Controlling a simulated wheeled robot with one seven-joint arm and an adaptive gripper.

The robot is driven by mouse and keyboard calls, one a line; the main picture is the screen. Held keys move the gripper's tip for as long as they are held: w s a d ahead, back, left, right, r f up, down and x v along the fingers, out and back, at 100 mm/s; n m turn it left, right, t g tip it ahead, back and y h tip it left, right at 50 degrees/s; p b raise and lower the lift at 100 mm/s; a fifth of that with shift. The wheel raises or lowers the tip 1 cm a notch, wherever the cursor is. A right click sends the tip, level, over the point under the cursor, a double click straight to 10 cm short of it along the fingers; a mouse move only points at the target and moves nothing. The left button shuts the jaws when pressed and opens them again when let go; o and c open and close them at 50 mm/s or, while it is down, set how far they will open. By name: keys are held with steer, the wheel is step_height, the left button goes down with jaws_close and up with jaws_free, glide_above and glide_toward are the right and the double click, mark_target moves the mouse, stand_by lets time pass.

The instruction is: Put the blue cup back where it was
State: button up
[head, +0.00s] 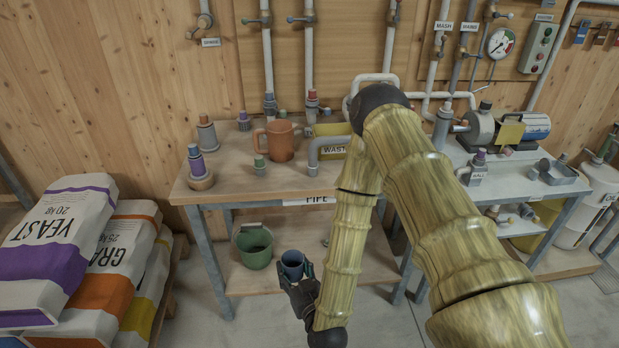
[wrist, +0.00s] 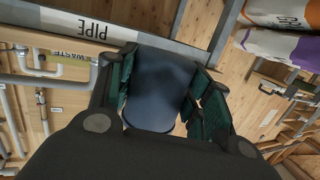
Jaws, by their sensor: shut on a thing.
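The blue cup (head: 291,264) is held in my gripper (head: 299,279), low in front of the workbench and beside the green bucket in the head view. In the wrist view the blue cup (wrist: 160,90) fills the space between the two dark green finger pads of my gripper (wrist: 162,92), which are closed on its sides. The cup looks roughly upright in the head view. Its contact with any surface cannot be seen, and it appears held in the air. The cup's earlier place is not marked in either view.
A green bucket (head: 254,246) stands on the lower shelf (head: 330,262). The bench top (head: 225,184) carries an orange mug (head: 279,140), a yellow waste bin (head: 330,130) and several pipe fittings. A second bench (head: 440,150) with a pump (head: 515,127) stands at right.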

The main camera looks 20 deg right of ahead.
steer(key=w+d+r+b, duration=0.4)
steer(key=w+r+b, duration=0.15)
steer(key=w, duration=0.55)
step_height(320, 180, up, 7)
steer(key=h+b, duration=0.1)
steer(key=b, duration=0.2)
glide_above(287, 177)
steer(key=shift+r+m, duration=0.1)
steer(key=shift+m, duration=0.3)
steer(key=shift+s+f, duration=0.1)
steer(key=shift+f, duration=1.6)
steer(key=shift+f, duration=0.1)
steer(key=o, duration=1.1)
